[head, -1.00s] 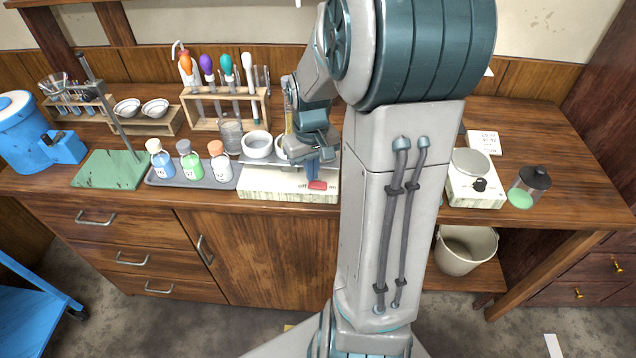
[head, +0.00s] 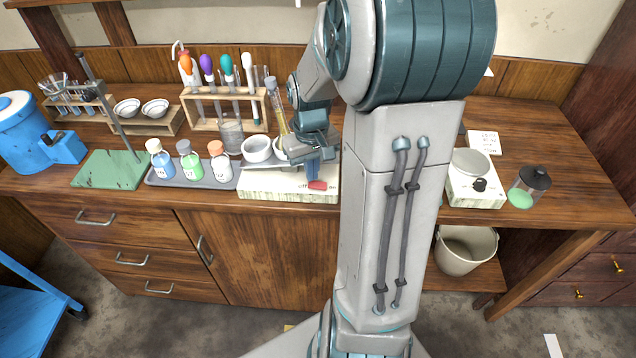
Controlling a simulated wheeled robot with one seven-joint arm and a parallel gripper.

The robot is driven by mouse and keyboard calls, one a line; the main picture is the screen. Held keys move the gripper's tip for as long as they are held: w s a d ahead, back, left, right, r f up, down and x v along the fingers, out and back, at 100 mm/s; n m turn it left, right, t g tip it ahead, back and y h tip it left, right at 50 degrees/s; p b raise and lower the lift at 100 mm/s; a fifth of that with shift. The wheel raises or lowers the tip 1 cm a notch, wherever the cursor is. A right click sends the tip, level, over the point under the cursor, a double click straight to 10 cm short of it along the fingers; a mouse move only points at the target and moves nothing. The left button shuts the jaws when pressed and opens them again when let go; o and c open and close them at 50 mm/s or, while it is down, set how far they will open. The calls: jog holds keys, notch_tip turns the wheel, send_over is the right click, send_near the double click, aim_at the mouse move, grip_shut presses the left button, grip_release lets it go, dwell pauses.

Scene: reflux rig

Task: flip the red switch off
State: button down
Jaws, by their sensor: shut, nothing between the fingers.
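The red switch (head: 317,185) sits on the front right part of the cream base unit (head: 265,196) near the bench's front edge. My gripper (head: 313,176) is shut and empty, pointing down with its blue fingertips right at the back of the switch. I cannot tell if they touch it. Which way the switch is tipped is too small to tell. My arm hides the area right of the unit.
Bottles on a grey tray (head: 206,179) stand to the left. A scale (head: 474,187) stands right of my arm.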

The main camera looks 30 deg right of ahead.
aim_at(312, 183)
jog(key=shift+f+b, duration=0.75)
jog(key=shift+f, duration=0.25)
dwell(0.7)
notch_tip(312, 183, up, 7)
jog(key=p, duration=0.6)
jog(key=shift+r, duration=0.1)
dwell(0.5)
jog(key=s+a+r+t, duration=0.3)
jog(key=s+a+r, duration=0.6)
jog(key=s+a, duration=0.3)
jog(key=shift+s+n, duration=0.4)
dwell(0.4)
